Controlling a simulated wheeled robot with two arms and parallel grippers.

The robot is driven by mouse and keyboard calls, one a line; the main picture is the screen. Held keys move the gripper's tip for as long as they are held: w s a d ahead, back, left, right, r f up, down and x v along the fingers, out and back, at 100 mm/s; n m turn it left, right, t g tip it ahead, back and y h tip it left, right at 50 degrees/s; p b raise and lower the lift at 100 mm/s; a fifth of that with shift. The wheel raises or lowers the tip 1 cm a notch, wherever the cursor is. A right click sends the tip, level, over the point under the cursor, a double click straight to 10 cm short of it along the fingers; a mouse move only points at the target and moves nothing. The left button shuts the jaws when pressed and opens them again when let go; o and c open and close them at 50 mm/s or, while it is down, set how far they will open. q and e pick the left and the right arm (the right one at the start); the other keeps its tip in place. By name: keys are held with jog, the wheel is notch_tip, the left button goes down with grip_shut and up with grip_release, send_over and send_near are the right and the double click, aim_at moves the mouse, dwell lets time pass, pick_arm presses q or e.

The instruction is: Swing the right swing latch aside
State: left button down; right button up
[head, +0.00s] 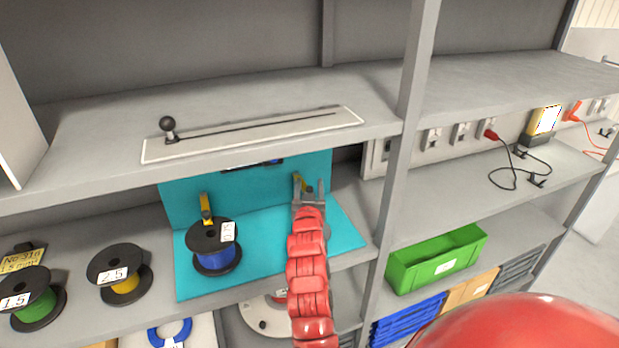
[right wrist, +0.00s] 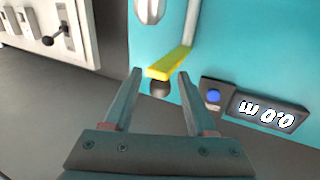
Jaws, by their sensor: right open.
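The right swing latch (head: 297,184) is a yellow bar against the teal backboard, partly hidden by my right gripper (head: 309,188) in the head view. In the right wrist view the yellow latch bar (right wrist: 171,62) slants, with a dark round knob (right wrist: 160,88) at its end. My right gripper (right wrist: 160,73) is open, with one finger on each side of the knob. I cannot tell whether either finger touches it. The left swing latch (head: 206,206) is a yellow bar hanging behind the blue reel (head: 217,258). My left gripper is out of view.
A teal panel (head: 188,288) covers this shelf bay. A shelf with a slotted plate (head: 250,137) and black knob lies above. A grey post (head: 387,190) stands right of the bay. Yellow (head: 120,273) and green reels (head: 34,301) stand left.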

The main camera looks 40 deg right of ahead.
jog(key=shift+x, duration=0.95)
grip_shut()
dwell(0.8)
